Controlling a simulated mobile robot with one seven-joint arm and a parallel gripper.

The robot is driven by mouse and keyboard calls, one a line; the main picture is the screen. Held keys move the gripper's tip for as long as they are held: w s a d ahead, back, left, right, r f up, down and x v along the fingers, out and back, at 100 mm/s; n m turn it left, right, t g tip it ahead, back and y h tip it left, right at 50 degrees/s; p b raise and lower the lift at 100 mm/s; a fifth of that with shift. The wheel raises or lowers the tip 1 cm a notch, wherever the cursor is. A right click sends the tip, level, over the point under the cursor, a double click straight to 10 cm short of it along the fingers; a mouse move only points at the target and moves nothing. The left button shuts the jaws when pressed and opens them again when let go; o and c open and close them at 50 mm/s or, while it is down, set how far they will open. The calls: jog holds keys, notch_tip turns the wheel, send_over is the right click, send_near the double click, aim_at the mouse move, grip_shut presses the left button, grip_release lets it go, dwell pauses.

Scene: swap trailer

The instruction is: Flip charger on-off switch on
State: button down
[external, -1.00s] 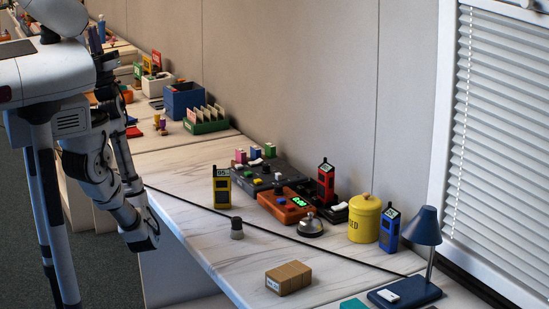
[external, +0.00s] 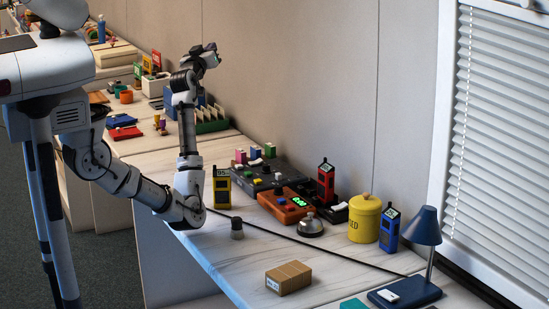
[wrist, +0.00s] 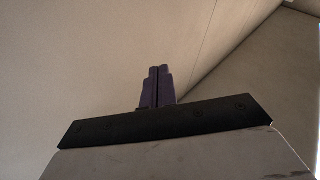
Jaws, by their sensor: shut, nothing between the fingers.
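A red radio (external: 326,182) stands upright in a low black charger (external: 339,215) on the desk, near the wall. A small white piece, perhaps the switch (external: 341,206), shows on the charger's right part; its position is too small to tell. My gripper (external: 213,49) is raised high above the desk's far part, left of and well apart from the charger. In the wrist view my gripper (wrist: 157,84) has its fingers together with nothing between them, against bare wall.
An orange box (external: 286,204) with a green display, a dark control box (external: 262,176), a silver bell (external: 310,226) and a yellow canister (external: 364,219) crowd around the charger. Yellow and blue radios, a cardboard box (external: 288,278) and a blue lamp (external: 424,228) stand nearby. A black cable crosses the desk.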

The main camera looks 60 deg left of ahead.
aim_at(344, 203)
jog(key=w+d+f+m+g+h, duration=0.1)
jog(key=w+d+f+m+h, duration=0.2)
jog(key=w+d+f+h, duration=0.4)
jog(key=w+d+f+m+g+h, duration=0.25)
jog(key=w+d+f, duration=0.35)
jog(key=w+d, duration=0.4)
jog(key=s+d+f+m+g+h+b, duration=0.1)
jog(key=d+f+m+g+h, duration=0.1)
jog(key=d, duration=1)
jog(key=s+d+f+m+g+h+b, duration=0.1)
jog(key=d+f+m+g+h, duration=0.2)
jog(key=d+f, duration=0.4)
jog(key=d+m+g, duration=0.1)
jog(key=d, duration=0.5)
jog(key=shift+s+d+m, duration=0.3)
jog(key=shift+s+m, duration=0.05)
jog(key=shift+f, duration=0.15)
jog(key=x, duration=0.4)
jog(key=p+x, duration=0.1)
jog(key=x, duration=0.4)
jog(key=p+x, duration=0.1)
jog(key=x, duration=0.4)
jog(key=shift+s+d+f, duration=0.1)
jog(key=shift+s+d, duration=0.05)
jog(key=shift+s, duration=0.15)
